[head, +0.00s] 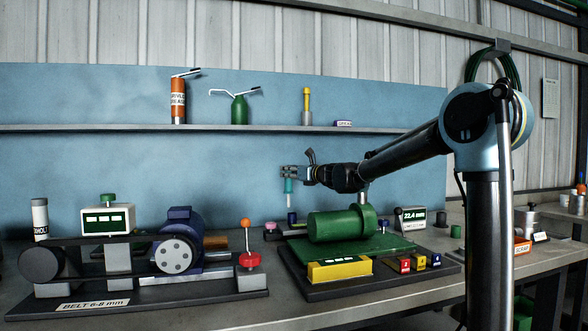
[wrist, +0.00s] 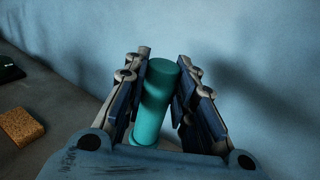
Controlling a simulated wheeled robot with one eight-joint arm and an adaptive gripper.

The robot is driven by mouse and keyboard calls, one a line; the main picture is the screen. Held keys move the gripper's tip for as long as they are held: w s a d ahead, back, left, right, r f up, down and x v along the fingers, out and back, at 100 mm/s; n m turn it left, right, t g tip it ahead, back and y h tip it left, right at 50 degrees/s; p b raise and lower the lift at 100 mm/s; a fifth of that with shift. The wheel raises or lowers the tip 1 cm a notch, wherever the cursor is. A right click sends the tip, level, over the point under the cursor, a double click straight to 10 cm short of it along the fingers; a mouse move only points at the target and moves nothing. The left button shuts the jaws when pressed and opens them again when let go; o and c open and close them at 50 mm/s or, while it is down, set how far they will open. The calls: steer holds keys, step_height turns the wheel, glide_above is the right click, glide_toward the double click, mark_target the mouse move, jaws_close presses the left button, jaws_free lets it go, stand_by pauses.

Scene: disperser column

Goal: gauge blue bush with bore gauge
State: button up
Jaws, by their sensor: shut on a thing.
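My gripper (head: 290,172) is shut on the bore gauge (wrist: 160,95), a teal cylinder that hangs down from the fingers. In the wrist view the teal body stands between both finger pads, and its lower end runs out of clear sight behind the fingers. In the head view the gauge (head: 288,187) is upright in the air above the back of the bench. A small dark blue bush (head: 292,218) stands on the bench just below it, with a visible gap between them. The bush's bore cannot be made out.
A small pink piece (head: 271,225) lies left of the bush. A belt drive (head: 175,255) fills the left. A shelf (head: 270,128) runs above.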

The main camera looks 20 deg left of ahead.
steer(key=shift+w+d+f, duration=0.1)
steer(key=shift+d+f, duration=0.55)
steer(key=shift+f, duration=0.1)
stand_by(0.3)
steer(key=shift+d, duration=0.1)
stand_by(0.8)
steer(key=shift+f, duration=1.95)
stand_by(0.9)
steer(key=shift+r, duration=0.15)
stand_by(1.0)
steer(key=shift+r, duration=2.35)
